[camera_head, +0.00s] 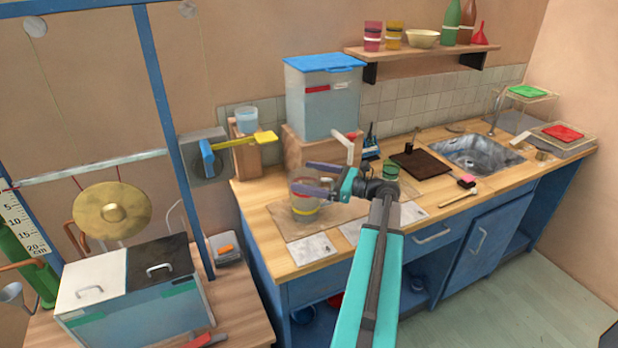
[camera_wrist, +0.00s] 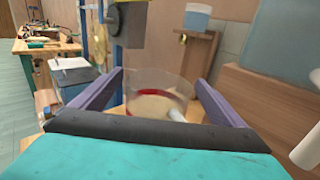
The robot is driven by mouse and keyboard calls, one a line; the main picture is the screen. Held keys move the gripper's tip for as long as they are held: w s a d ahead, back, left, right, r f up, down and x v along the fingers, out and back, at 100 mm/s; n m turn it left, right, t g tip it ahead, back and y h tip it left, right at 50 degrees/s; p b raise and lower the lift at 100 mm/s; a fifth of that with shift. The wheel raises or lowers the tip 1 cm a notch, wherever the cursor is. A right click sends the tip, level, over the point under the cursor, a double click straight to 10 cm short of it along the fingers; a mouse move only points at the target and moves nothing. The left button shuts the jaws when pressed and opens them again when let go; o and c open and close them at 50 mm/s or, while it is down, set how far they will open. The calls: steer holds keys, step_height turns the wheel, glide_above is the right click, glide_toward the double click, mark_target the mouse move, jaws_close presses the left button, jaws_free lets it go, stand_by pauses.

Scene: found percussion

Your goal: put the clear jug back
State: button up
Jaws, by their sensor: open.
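A clear jug (camera_head: 305,205) with a red band and pale yellowish colour low down stands on a brown mat (camera_head: 285,222) on the wooden counter. My gripper (camera_head: 303,177) is open, its two purple fingers at the jug's rim height. In the wrist view, the jug (camera_wrist: 158,92) shows between and just beyond the fingertips (camera_wrist: 158,78), with a gap on each side. Its lower part is hidden by my gripper's palm. I cannot tell whether a finger touches it.
A tank with a blue lid (camera_head: 325,95) stands on a wooden block behind the jug, with a white tap at its front. A clear vessel of bluish liquid (camera_head: 246,122) sits on a wooden stand at the back left. White sheets (camera_head: 312,248) lie along the front edge.

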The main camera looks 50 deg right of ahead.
steer(key=shift+r, duration=0.15)
steer(key=b+v, duration=0.3)
steer(key=v, duration=0.9)
steer(key=shift+r, duration=0.1)
stand_by(0.5)
